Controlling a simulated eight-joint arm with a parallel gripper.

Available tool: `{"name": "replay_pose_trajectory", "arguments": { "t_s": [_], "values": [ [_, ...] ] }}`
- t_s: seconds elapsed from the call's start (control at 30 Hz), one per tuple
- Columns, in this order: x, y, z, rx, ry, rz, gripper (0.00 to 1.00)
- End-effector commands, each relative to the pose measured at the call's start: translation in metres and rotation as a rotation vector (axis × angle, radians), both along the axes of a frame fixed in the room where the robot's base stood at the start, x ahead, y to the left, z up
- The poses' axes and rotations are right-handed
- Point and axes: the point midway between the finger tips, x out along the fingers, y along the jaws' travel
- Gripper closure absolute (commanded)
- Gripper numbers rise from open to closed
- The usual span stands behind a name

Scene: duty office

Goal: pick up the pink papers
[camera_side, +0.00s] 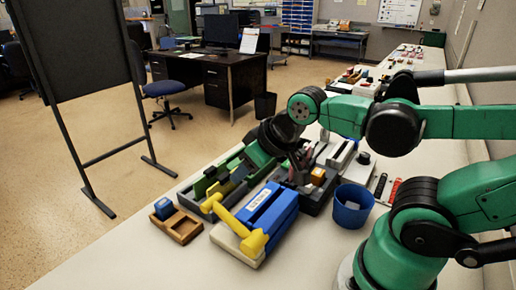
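My gripper (299,174) points down over a dark desk tray (314,204) in the middle of the long counter. Its fingers are small and dark against the tray, and I cannot tell whether they are open or shut. I cannot make out pink papers clearly. A small pinkish-grey patch shows close to the fingers, partly hidden by my wrist, and I cannot tell what it is.
A blue and white device with a yellow handle (254,240) stands in front. A wooden holder (182,230), a green-and-grey organizer (214,187), an orange block (317,176) and a blue cup (350,214) are close by. The counter's front left is bare.

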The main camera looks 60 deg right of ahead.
Motion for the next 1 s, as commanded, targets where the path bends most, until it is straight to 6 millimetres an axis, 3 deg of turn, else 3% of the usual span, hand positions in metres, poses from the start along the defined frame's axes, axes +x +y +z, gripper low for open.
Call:
{"name": "replay_pose_trajectory", "arguments": {
  "t_s": [0.23, 0.33, 0.5, 0.7, 0.83, 1.0],
  "values": [
    [0.000, -0.002, 0.000, 0.006, 0.006, -0.015, 0.62],
    [0.003, -0.015, 0.001, 0.043, 0.050, -0.120, 0.62],
    [0.007, -0.071, 0.001, 0.200, 0.214, -0.569, 0.62],
    [-0.004, -0.142, -0.009, 0.390, 0.395, -1.168, 0.62],
    [-0.014, -0.169, -0.015, 0.457, 0.459, -1.406, 0.62],
    [-0.019, -0.180, -0.021, 0.486, 0.487, -1.516, 0.62]
  ]
}}
